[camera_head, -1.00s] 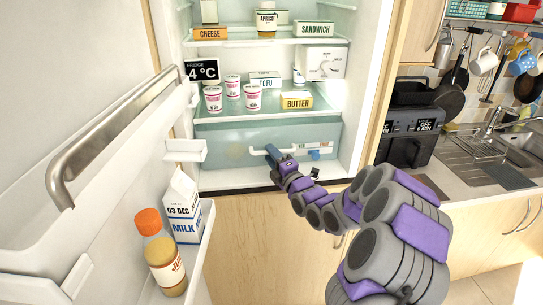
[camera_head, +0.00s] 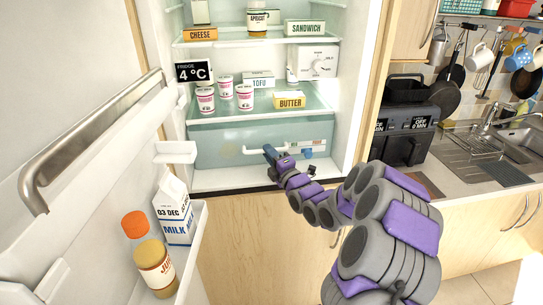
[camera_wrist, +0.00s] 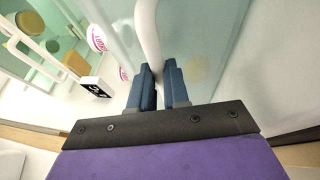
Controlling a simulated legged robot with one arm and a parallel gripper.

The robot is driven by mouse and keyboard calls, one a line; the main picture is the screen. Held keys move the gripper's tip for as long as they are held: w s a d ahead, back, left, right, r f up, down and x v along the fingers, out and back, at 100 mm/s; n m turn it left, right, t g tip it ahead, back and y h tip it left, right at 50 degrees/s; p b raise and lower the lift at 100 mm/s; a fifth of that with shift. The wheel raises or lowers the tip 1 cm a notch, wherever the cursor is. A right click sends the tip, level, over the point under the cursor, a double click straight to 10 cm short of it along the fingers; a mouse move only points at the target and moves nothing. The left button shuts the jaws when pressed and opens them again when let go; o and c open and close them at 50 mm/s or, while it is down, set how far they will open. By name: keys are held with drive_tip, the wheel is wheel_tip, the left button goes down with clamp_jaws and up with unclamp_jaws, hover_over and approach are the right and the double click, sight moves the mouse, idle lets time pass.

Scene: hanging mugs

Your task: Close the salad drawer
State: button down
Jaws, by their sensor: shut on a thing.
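The salad drawer (camera_head: 218,150) is a pale blue-green translucent box at the bottom of the open fridge, below the lowest glass shelf. Its front also shows in the wrist view (camera_wrist: 228,65). A white bar handle (camera_head: 252,150) runs across the front. A strip of fridge floor shows in front of the drawer. How far out the drawer stands is hard to tell.
The fridge door (camera_head: 90,120) stands open at left, with a milk carton (camera_head: 175,215) and juice bottle (camera_head: 153,262) in its rack. Pink-white cups (camera_head: 225,90) and butter (camera_head: 290,101) stand on the shelf above the drawer. A counter with a black appliance (camera_head: 405,125) is at right.

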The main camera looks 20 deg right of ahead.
sight(264, 143)
drive_tip(key=w, duration=0.2)
drive_tip(key=w+d, duration=0.1)
drive_tip(key=w, duration=0.4)
drive_tip(key=shift+w+d+f, duration=0.15)
drive_tip(key=shift+f, duration=0.05)
drive_tip(key=c, duration=1.5)
unclamp_jaws()
drive_tip(key=shift+c, duration=0.2)
drive_tip(key=shift+o, duration=0.8)
drive_tip(key=shift+w, duration=0.2)
drive_tip(key=shift+o, duration=1.4)
drive_tip(key=shift+w+a, duration=0.1)
drive_tip(key=shift+a, duration=0.2)
drive_tip(key=shift+s+d, duration=0.3)
drive_tip(key=shift+d, duration=0.2)
drive_tip(key=p+v, duration=0.2)
drive_tip(key=v, duration=1.4)
drive_tip(key=shift+s+a, duration=0.2)
drive_tip(key=shift+s, duration=0.2)
